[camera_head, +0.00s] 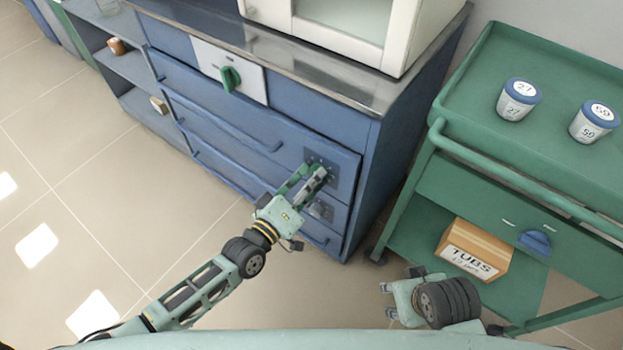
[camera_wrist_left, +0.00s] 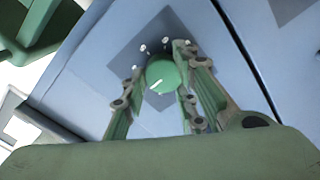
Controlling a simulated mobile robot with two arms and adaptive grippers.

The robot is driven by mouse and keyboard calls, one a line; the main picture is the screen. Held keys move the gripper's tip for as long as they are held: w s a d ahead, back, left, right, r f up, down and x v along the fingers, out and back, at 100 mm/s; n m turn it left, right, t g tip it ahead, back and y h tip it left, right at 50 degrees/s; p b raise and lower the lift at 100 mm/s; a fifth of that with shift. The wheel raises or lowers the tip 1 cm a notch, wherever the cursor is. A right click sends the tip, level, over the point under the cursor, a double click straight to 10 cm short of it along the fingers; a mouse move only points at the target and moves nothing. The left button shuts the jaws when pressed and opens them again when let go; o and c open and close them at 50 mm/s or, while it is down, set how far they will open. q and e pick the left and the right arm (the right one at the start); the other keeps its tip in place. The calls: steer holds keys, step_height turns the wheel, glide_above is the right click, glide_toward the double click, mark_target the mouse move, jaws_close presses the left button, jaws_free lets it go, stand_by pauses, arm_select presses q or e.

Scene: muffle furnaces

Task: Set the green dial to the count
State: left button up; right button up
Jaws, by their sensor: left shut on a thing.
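A round green dial (camera_wrist_left: 160,76) with a white pointer line sits on a dark square plate (camera_wrist_left: 125,55) on a blue drawer front. Several white marks ring it. In the left wrist view my left gripper (camera_wrist_left: 158,75) has one finger on each side of the dial and is shut on it. In the head view the left gripper (camera_head: 306,179) is at the dark plate (camera_head: 345,165) and largely hides this dial. Another green knob (camera_head: 230,78) is on a white panel (camera_head: 205,56) above the drawers. My right gripper (camera_head: 388,300) is open and empty, low beside the trolley.
A white furnace (camera_head: 405,35) stands on the bench. Floor at left is clear.

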arm_select(q)
steer(key=shift+s+d+r, duration=0.1)
steer(key=shift+d+r, duration=0.1)
steer(key=shift+d, duration=0.1)
steer(key=o, duration=1)
steer(key=shift+a, duration=0.1)
steer(key=v, duration=1.2)
steer(key=shift+f, duration=0.1)
